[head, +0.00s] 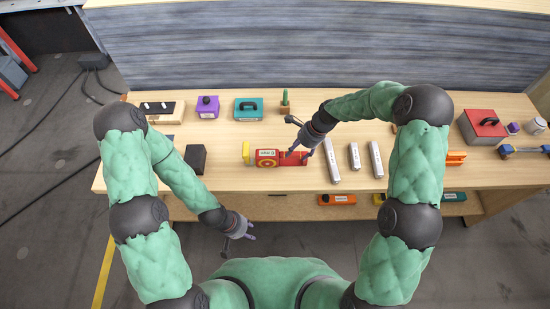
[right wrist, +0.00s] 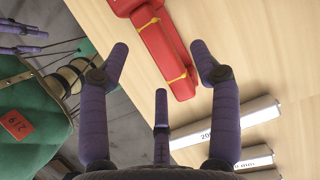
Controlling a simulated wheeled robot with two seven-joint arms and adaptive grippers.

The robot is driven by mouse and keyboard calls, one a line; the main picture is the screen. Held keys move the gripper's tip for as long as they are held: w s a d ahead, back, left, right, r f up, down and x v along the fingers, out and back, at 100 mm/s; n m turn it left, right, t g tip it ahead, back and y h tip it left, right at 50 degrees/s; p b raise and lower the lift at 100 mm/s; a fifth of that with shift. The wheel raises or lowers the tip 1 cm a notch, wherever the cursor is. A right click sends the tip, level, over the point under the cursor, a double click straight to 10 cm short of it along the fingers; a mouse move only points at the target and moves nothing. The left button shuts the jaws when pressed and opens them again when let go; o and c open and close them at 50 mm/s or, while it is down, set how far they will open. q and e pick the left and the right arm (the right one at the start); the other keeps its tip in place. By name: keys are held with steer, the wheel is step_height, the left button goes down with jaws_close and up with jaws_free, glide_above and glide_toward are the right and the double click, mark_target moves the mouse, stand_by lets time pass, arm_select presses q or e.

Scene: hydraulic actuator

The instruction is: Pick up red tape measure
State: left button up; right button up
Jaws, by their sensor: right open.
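The red tape measure (head: 267,158) lies on the wooden table near its front edge, with a round yellow mark on its face. In the right wrist view its red body (right wrist: 165,50) is long, with yellow bands, and its upper end is cut off by the picture edge. My right gripper (head: 296,138) is open and empty over its right part. In the right wrist view the spread fingers (right wrist: 160,62) stand on either side of its lower end, and no grip on it shows. My left gripper (head: 240,240) hangs in front of the table, apparently open and empty.
Several white labelled bars (head: 354,156) lie just right of the tape measure. A black box (head: 195,159) is to its left and a yellow item (head: 246,152) at its left end. A teal case (head: 248,109), purple box (head: 207,107) and cactus pot (head: 285,102) stand behind.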

mark_target(295, 155)
steer(key=b+x, duration=0.1)
steer(key=x, duration=0.4)
steer(key=shift+d+f, duration=0.15)
steer(key=shift+d, duration=0.05)
jaws_close()
